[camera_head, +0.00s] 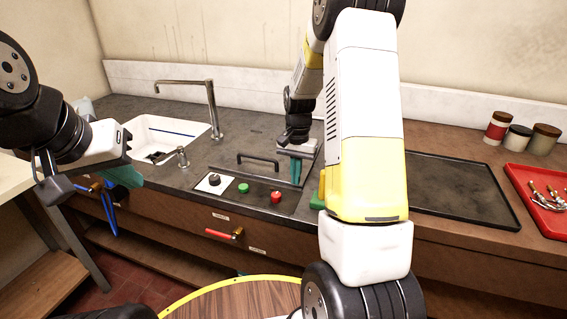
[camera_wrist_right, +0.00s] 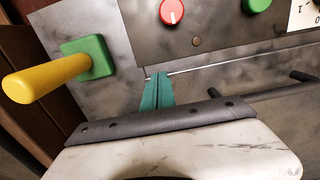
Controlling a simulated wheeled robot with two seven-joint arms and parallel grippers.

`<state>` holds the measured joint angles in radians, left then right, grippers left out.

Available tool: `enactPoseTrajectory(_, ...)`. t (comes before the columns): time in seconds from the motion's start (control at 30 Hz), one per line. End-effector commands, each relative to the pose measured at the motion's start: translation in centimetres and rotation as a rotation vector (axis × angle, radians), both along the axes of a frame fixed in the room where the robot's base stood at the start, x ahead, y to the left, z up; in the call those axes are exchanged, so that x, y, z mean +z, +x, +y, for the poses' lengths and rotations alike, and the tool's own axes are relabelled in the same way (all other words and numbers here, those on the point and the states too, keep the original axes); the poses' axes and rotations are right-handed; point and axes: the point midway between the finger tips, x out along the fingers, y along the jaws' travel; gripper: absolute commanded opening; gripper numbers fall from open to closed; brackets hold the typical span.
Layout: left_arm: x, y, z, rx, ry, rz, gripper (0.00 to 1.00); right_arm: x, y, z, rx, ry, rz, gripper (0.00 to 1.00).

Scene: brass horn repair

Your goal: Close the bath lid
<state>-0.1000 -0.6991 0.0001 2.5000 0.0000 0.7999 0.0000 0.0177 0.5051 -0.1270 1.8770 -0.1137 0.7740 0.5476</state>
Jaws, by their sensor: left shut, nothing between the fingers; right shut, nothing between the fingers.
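The bath lid (camera_head: 240,166) is a dark panel with a black bar handle (camera_head: 258,158), set in the counter behind the control panel. It appears to lie flat, level with the counter; part of it is hidden behind my right gripper and arm. My right gripper (camera_head: 296,171) is shut and empty, its teal fingers pointing down at the right end of the lid. In the right wrist view its fingertips (camera_wrist_right: 158,78) are by the lid's front seam, beside the handle (camera_wrist_right: 270,92); contact is unclear. My left gripper (camera_head: 130,178) is shut and empty at the counter's left front edge.
A control panel (camera_head: 262,199) with a black knob, a green button and a red button (camera_wrist_right: 171,12) lies in front. A yellow handle on a green block (camera_wrist_right: 92,57) is close by. A sink (camera_head: 165,133) with a tap is left; a black tray (camera_head: 455,188) and red tray (camera_head: 528,200) are right.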

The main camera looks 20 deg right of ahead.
Motion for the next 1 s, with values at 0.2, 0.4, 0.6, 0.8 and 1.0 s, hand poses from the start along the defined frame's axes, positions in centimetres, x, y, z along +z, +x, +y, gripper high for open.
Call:
enactPoseTrajectory(0.2, 0.0, 0.0, 0.0, 0.000, 0.000, -0.001, 0.00, -1.8, -0.5, 0.1, -0.001, 0.002, 0.012, 0.00)
enactPoseTrajectory(0.4, 0.0, 0.0, 0.0, 0.000, 0.000, -0.001, 0.00, -1.6, -0.5, 0.1, -0.003, 0.002, 0.012, 0.00)
enactPoseTrajectory(0.6, 0.0, 0.0, 0.0, 0.000, 0.000, -0.001, 0.00, 0.8, -0.3, -0.3, -0.004, 0.001, -0.002, 0.00)
enactPoseTrajectory(0.8, 0.0, 0.0, 0.0, 0.000, 0.000, -0.001, 0.00, 5.9, 0.0, -0.8, -0.001, -0.002, -0.020, 0.00)
enactPoseTrajectory(1.0, 0.0, 0.0, 0.0, 0.000, 0.000, -0.001, 0.00, 10.5, 0.0, -0.7, -0.001, -0.002, -0.021, 0.00)
